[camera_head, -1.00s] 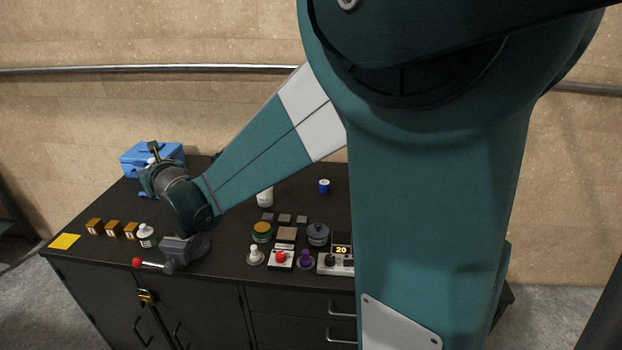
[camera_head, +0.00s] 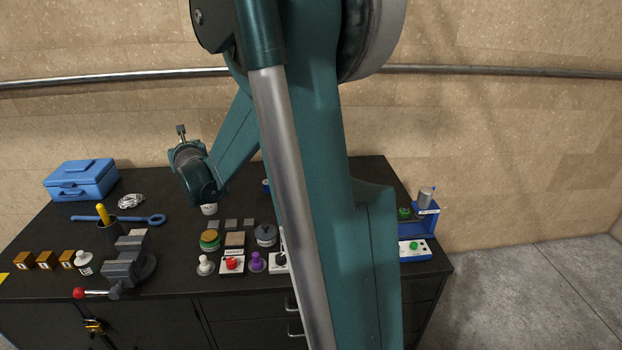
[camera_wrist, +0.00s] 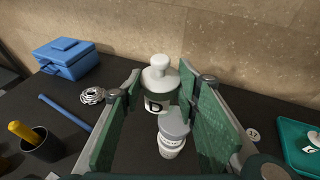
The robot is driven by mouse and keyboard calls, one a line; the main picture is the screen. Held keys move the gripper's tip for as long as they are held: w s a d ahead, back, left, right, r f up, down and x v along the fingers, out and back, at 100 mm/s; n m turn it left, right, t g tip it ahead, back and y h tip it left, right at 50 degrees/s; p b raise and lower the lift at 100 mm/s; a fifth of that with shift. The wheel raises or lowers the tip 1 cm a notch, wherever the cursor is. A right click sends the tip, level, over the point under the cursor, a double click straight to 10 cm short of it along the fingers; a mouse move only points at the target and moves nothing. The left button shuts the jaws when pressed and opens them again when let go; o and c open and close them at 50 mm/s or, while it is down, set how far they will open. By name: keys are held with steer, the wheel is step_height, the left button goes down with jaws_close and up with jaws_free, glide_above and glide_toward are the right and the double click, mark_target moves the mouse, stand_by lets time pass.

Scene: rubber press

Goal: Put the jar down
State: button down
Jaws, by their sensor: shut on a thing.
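My gripper (camera_wrist: 160,82) is shut on a white jar (camera_wrist: 160,76) with a rounded white cap and a dark letter D on its label. The jar is between the green finger pads in the wrist view, looking upright. The base of the jar is partly hidden. A smaller white jar with a grey lid (camera_wrist: 172,138) shows in front of it, between the pads in the picture; whether they touch I cannot tell. In the head view my wrist hides the held jar, with a gripper part (camera_head: 181,131) sticking up above it.
A blue toolbox (camera_head: 82,179), a blue wrench (camera_head: 120,218), a coil (camera_head: 131,201), a dark cup (camera_head: 108,236) and a vise (camera_head: 124,262) stand at the left. Buttons, jars and grey plates (camera_head: 231,223) crowd the middle front.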

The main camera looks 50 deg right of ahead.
steer(key=s+d+m+g+h+p, duration=0.1)
steer(key=s+d, duration=0.5)
steer(key=d, duration=0.9)
steer(key=s+d+f+m+g+h+p, duration=0.1)
steer(key=s+d, duration=0.6)
steer(key=d, duration=0.8)
steer(key=s+d+f+m+g+h+p, duration=0.1)
steer(key=s+d+m+g+h, duration=0.2)
steer(key=s+d, duration=0.4)
steer(key=d+m+h, duration=0.1)
steer(key=d, duration=0.7)
steer(key=shift+d, duration=0.1)
step_height(320, 180, down, 6)
steer(key=shift+f, duration=0.15)
steer(key=shift+w+f, duration=0.1)
steer(key=shift+f, duration=0.05)
steer(key=shift+f, duration=1.7)
steer(key=shift+f+b, duration=0.65)
steer(key=shift+b, duration=0.1)
